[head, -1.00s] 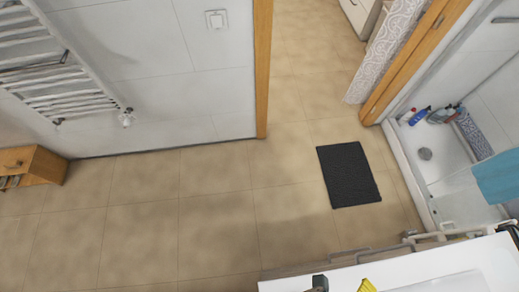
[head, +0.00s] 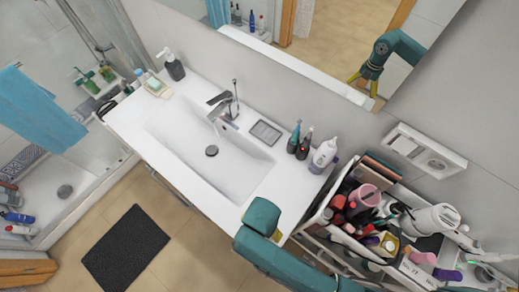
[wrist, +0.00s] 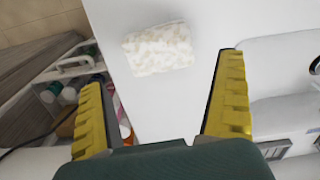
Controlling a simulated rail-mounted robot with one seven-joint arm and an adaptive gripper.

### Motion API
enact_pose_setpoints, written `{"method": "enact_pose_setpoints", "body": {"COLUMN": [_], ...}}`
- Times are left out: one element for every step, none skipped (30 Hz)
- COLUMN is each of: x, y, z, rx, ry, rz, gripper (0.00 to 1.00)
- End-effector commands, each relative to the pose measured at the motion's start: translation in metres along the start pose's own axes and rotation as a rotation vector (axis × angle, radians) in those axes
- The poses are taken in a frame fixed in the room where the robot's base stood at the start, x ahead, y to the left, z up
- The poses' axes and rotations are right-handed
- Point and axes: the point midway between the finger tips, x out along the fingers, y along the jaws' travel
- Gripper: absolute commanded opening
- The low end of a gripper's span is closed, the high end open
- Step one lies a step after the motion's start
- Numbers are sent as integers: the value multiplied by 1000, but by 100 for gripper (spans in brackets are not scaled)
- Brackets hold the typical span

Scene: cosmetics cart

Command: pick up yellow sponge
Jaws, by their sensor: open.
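A pale, cream-coloured, rough-textured block that looks like the sponge (wrist: 158,48) lies flat on the white counter (wrist: 112,15) in the wrist view. No clearly yellow sponge shows. My gripper (wrist: 163,72) has its two yellow fingers spread wide and nothing between them. The block lies just beyond the fingertips, between their lines, apart from both. In the head view my teal arm covers the counter's near right corner and hides the fingers there.
The sink (head: 185,135) with a faucet (head: 222,105) fills the counter's middle. Several bottles (head: 305,145) stand by the wall. A cart (head: 310,222) packed with cosmetics stands at the counter's right end. A soap dispenser (head: 172,66) is at the far left end.

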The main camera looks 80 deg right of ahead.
Motion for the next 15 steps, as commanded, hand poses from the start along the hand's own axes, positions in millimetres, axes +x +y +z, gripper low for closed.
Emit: {"method": "enact_pose_setpoints", "body": {"x": [8, 12, 16, 18, 20, 25, 29, 34, 41, 47, 52, 60, 64, 67, 69], "y": [0, 0, 0, 0, 0, 0, 1, 1, 2, 2, 2, 2, 2, 2, 1], "z": [0, 0, 0, 0, 0, 0, 1, 1, 1, 1, 2, 2, 1, 1, 1], "rx": [0, 0, 0, 0, -1, -1, -1, -1, -1, -1, -1, -1, -1, -1, -1], "ry": [0, 0, 0, 0, 0, 0, 0, 0, 0, 0, 0, 0, 0, 0, 0], "rz": [2, 1, 0, 0, -1, 1, 1, 3, 2, 3, 2, 1, 1, -1, -1], "gripper": [100, 100, 100, 100, 100, 100, 100, 100, 100, 100, 100, 100, 100, 100, 100]}}
